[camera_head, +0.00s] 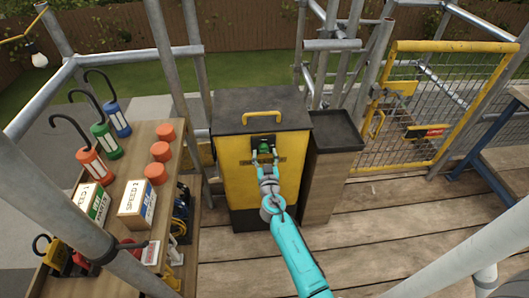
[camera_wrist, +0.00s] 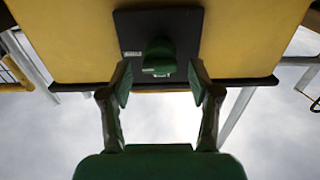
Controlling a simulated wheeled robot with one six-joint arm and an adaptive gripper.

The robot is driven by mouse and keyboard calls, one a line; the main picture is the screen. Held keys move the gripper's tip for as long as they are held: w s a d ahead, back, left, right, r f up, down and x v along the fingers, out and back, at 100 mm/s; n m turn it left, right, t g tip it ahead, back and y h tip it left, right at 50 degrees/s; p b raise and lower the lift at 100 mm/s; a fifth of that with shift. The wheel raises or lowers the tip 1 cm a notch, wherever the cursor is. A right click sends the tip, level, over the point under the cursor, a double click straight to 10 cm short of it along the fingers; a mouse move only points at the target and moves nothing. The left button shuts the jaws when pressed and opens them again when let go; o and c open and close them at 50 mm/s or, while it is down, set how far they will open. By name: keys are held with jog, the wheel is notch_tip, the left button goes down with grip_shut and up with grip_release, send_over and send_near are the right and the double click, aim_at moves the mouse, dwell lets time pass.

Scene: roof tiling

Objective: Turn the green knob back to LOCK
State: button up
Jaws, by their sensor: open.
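The green knob (camera_wrist: 159,58) sits on a black plate (camera_wrist: 135,30) on the front of a yellow box. In the wrist view a small label (camera_wrist: 132,54) is on the plate left of the knob; its text is too small to read. My gripper (camera_wrist: 159,82) is open, with one finger on each side just below the knob. There is a gap between the fingers and the knob. In the head view the knob (camera_head: 264,148) shows small, with my gripper (camera_head: 263,158) right in front of it.
The yellow box (camera_head: 235,180) has a dark lid with a yellow handle (camera_head: 261,115). A wooden stand with a dark tray (camera_head: 335,130) is close on its right. A wooden shelf (camera_head: 130,165) with lamps and boxes stands left. A yellow mesh gate (camera_head: 440,100) is at the right.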

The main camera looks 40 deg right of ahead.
jog(key=shift+x, duration=0.9)
jog(key=c, duration=1.1)
jog(key=shift+c, duration=0.2)
